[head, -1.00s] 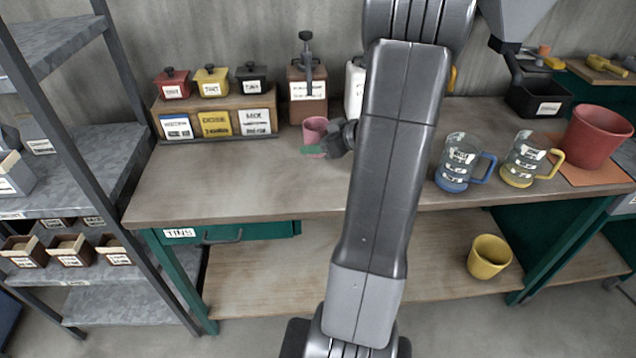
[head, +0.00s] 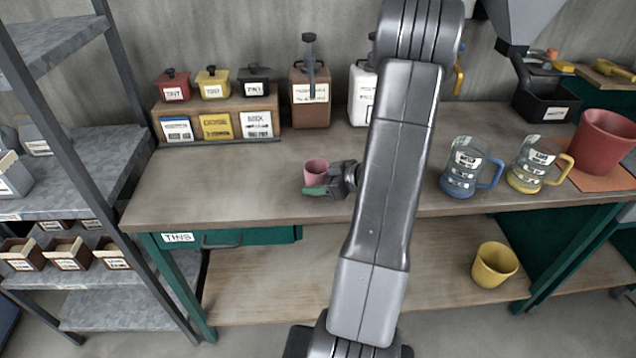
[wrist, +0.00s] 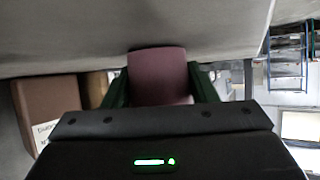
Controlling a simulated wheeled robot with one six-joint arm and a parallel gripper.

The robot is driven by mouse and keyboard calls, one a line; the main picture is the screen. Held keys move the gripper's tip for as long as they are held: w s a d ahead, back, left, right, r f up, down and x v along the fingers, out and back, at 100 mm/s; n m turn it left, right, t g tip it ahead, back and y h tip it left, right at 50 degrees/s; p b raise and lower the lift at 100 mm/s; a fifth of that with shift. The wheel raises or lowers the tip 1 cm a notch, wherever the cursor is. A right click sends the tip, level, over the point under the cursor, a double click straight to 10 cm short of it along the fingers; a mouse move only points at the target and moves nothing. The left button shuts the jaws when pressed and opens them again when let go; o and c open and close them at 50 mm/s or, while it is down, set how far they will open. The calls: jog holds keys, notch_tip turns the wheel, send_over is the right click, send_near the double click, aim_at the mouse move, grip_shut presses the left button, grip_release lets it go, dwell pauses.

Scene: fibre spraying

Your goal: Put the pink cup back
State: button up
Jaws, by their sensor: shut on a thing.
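The pink cup (head: 316,171) is upright over the front middle of the workbench (head: 230,183) in the head view. My gripper (head: 316,190) is shut on it, with the fingers around its lower part. In the wrist view the cup (wrist: 158,76) sits between the two green fingers of my gripper (wrist: 160,88). I cannot tell whether the cup's base touches the bench top or is just above it.
A rack with small tins (head: 217,124) and a brown dispenser (head: 311,97) stand at the back. Blue-based (head: 462,168) and yellow-based (head: 530,163) jugs and a red pot (head: 601,137) stand right. A yellow cup (head: 494,265) is on the lower shelf. The bench's left front is clear.

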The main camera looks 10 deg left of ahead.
jog(key=shift+f, duration=0.1)
jog(key=o, duration=1.1)
jog(key=shift+d+r, duration=0.15)
jog(key=shift+r, duration=0.1)
jog(key=p+v, duration=0.1)
jog(key=v, duration=1)
jog(key=shift+s+d+r, duration=0.15)
jog(key=shift+d, duration=0.15)
